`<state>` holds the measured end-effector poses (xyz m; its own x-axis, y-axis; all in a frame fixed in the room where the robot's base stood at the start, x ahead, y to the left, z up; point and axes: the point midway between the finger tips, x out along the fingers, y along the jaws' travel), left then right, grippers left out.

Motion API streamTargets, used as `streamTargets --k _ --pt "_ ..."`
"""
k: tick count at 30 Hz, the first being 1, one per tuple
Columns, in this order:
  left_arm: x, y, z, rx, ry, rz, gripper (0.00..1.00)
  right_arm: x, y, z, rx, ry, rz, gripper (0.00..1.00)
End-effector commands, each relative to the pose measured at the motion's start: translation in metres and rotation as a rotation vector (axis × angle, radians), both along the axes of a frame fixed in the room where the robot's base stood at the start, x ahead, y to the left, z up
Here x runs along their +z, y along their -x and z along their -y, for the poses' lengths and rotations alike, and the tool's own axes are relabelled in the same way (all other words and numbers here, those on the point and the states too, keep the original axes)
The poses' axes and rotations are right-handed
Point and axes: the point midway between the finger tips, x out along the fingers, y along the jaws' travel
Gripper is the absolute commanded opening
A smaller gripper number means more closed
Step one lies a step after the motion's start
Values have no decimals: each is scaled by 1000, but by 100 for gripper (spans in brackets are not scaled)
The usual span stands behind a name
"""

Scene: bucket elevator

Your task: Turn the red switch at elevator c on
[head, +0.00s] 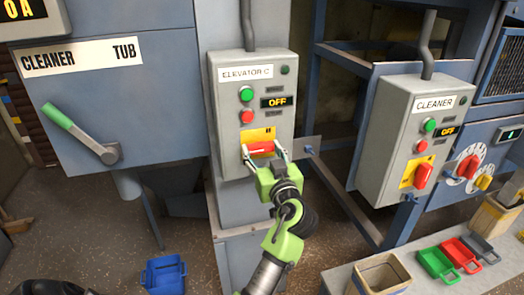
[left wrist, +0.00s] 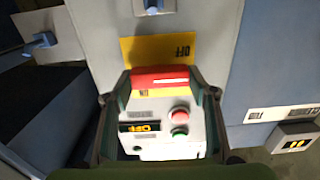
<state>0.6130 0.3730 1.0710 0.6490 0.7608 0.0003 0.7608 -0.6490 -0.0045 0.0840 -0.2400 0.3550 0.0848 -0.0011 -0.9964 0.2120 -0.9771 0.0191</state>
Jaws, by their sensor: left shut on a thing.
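The ELEVATOR C box (head: 284,72) is grey, on a blue-grey column in the middle of the head view. Its red switch (head: 261,147) sits low on the box on a yellow plate (head: 257,134), with its handle lying roughly level. The display (head: 277,101) reads OFF. My left gripper (head: 263,152) is shut on the red switch, one finger at each end. In the left wrist view the red switch (left wrist: 160,79) lies between the two fingers, with the yellow plate (left wrist: 158,48) beyond it.
The CLEANER box (head: 398,125) with its own red switch stands to the right. A green-handled lever (head: 85,136) is on the cleaner tub at left. A blue bin (head: 163,275) is on the floor. Several small trays and boxes stand on the bench (head: 340,276).

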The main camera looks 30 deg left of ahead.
Motion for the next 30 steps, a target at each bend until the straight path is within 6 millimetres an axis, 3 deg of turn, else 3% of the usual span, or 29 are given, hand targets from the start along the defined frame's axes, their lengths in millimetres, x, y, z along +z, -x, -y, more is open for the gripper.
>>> streamTargets --k 11,30 --pt "1 -1 0 -1 -97 -113 31 2 -5 -3 2 -3 7 40" --pt "2 -2 1 0 -483 -565 31 23 -5 -8 1 -10 8 40"
